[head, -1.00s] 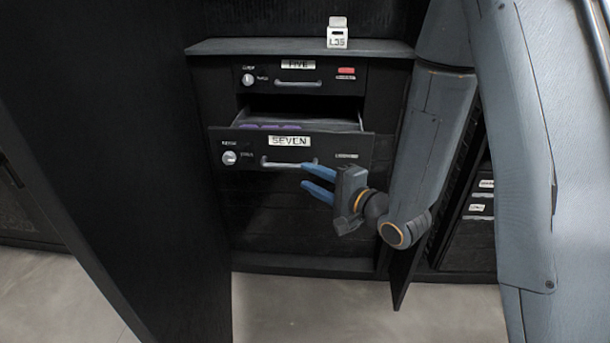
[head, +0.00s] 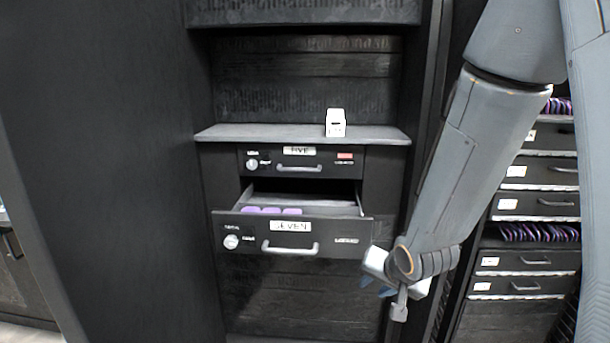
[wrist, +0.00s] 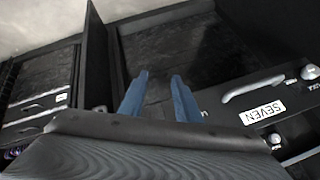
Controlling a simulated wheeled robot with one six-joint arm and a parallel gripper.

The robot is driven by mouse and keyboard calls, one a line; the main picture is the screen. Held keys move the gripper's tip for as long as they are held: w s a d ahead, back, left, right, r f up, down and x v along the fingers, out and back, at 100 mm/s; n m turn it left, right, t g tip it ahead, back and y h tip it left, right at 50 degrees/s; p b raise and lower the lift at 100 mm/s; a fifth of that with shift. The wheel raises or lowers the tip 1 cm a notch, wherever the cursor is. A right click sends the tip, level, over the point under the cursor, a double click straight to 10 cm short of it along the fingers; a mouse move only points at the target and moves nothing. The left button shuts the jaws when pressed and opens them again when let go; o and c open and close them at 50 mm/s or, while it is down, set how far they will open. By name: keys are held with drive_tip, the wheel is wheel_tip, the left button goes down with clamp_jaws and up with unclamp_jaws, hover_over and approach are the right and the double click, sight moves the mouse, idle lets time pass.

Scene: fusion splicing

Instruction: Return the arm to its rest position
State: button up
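My gripper (head: 378,287) is right of the SEVEN drawer front in the head view, mostly hidden by my wrist. In the wrist view my gripper (wrist: 158,95) has two blue fingers standing apart with nothing between them. The drawer labelled SEVEN (head: 335,236) is pulled open, with purple items (head: 270,211) inside at its left. Its handle (wrist: 253,88) shows to the right in the wrist view, apart from the fingers.
The FIVE drawer (head: 330,163) above is shut. A small white box (head: 335,122) stands on the grey shelf (head: 260,133). A dark panel (head: 110,170) stands at left. At right are racks of drawers (head: 535,205) with purple items.

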drive_tip(key=s+d+r+n+g+p, duration=0.1)
drive_tip(key=s+r+n+g, duration=0.1)
drive_tip(key=s, duration=0.7)
drive_tip(key=s+d+r+n+g+h+p, duration=0.1)
drive_tip(key=s+d+r+n+g, duration=0.1)
drive_tip(key=s+g, duration=0.3)
drive_tip(key=s+r+n, duration=0.1)
drive_tip(key=s, duration=0.3)
drive_tip(key=shift+r, duration=0.35)
